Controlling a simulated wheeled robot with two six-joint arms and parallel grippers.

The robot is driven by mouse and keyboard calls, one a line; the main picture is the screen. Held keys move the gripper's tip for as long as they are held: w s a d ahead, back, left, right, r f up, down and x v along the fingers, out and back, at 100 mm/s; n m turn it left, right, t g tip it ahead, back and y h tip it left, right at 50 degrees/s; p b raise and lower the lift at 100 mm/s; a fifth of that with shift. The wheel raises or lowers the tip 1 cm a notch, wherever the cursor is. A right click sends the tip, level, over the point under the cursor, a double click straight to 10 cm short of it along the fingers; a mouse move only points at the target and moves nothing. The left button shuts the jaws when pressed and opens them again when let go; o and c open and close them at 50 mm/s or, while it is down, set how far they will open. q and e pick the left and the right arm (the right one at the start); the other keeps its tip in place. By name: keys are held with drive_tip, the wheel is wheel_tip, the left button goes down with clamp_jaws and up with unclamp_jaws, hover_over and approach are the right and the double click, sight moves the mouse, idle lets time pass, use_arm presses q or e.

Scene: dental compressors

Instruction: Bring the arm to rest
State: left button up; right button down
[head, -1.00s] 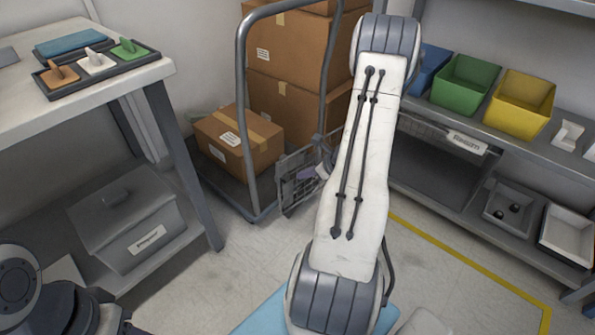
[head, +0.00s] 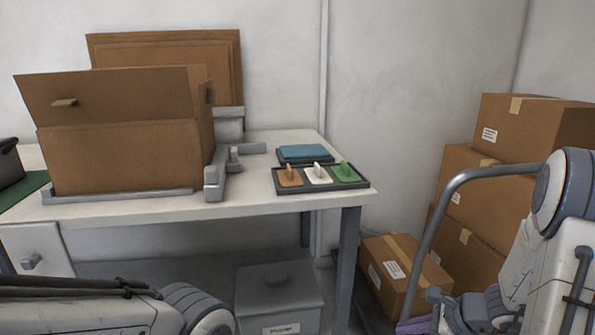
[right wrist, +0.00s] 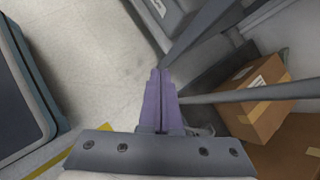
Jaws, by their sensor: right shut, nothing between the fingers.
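My right gripper (head: 412,326) shows at the bottom right of the head view, with a bit of purple finger beside the cart's handle rail. In the right wrist view its two purple fingers (right wrist: 161,72) lie together, shut and empty, over the pale floor. My right arm is folded at the right edge of the head view. My left arm crosses the bottom left corner of the head view, and its gripper is out of view.
A cart with a grey handle (head: 428,230) and stacked cardboard boxes (head: 467,175) stands close to my right gripper. A box (right wrist: 255,105) shows right of the fingers. The workbench (head: 335,193) carries an open carton (head: 120,155) and a small tray (head: 367,184).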

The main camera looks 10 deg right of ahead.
drive_tip(key=s+a+r+n+g, duration=0.35)
drive_tip(key=a+n, duration=0.35)
drive_tip(key=a, duration=0.3)
drive_tip(key=s+a+r+n+g, duration=0.3)
drive_tip(key=s+a+n, duration=0.1)
drive_tip(key=a+n, duration=0.5)
drive_tip(key=s+a+r+n+h, duration=0.2)
drive_tip(key=s+a+r+n, duration=0.1)
drive_tip(key=s+n, duration=0.45)
drive_tip(key=s+a+r+n+h, duration=0.2)
drive_tip(key=s+a+n+h, duration=0.1)
drive_tip(key=s+n, duration=0.45)
wheel_tip(320, 180, up, 38)
drive_tip(key=w+p, duration=0.1)
drive_tip(key=p, duration=3.7)
drive_tip(key=shift+w+f, duration=0.15)
drive_tip(key=shift+f, duration=0.05)
drive_tip(key=shift+a, duration=0.1)
